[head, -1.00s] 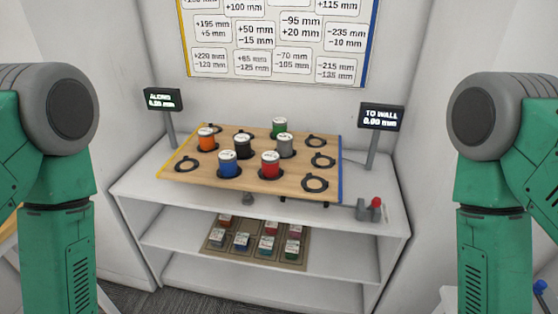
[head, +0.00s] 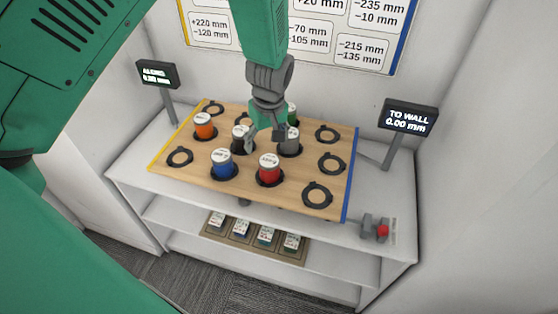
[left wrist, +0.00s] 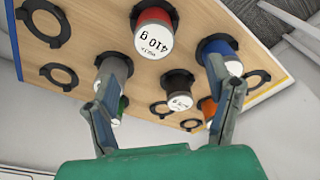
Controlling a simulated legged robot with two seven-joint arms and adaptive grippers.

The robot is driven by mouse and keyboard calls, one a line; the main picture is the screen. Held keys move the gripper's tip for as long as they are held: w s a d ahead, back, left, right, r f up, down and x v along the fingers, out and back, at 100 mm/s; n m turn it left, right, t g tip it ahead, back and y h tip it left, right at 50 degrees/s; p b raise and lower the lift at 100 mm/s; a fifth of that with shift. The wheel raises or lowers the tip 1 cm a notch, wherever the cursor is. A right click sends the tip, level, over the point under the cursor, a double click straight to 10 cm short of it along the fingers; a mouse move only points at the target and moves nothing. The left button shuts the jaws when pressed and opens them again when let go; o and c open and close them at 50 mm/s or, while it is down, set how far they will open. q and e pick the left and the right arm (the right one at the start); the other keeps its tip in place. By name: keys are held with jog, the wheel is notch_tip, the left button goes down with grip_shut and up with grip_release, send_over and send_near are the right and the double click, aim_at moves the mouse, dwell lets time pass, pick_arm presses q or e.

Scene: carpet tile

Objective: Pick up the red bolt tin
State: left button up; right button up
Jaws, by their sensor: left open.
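The red bolt tin (head: 269,171) with a white lid stands upright in a black ring at the front of the wooden board (head: 226,193). My left gripper (head: 263,142) hangs above the board behind the red tin, near the black tin (head: 238,143) and grey tin (head: 291,144). It is open and empty. In the left wrist view the red tin (left wrist: 154,22) lies beyond the two spread fingers (left wrist: 165,105), its lid facing the camera; no contact shows. My right gripper is not in view.
A blue tin (head: 222,167) is left of the red tin; an orange tin (head: 204,128) and a green tin (head: 292,113) stand farther back. Several empty rings (head: 317,195) lie on the board. Two displays (head: 408,117) flank it. Small boxes (head: 265,236) sit on the shelf below.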

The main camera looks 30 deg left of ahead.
aim_at(270, 160)
pick_arm(q)
jog(key=f, duration=0.6)
jog(key=shift+w+d+f, duration=0.25)
jog(key=shift+w+f, duration=0.05)
jog(key=shift+f, duration=0.1)
jog(key=f, duration=0.1)
jog(key=a+f, duration=0.1)
jog(key=f, duration=0.1)
jog(key=f+p, duration=0.1)
jog(key=f, duration=0.1)
jog(key=shift+w+a, duration=0.2)
jog(key=shift+w, duration=0.15)
jog(key=shift+d+r, duration=0.15)
jog(key=shift+s+d, duration=0.1)
jog(key=shift+d, duration=0.05)
jog(key=c, duration=0.5)
jog(key=shift+r, duration=0.1)
jog(key=c, duration=1.1)
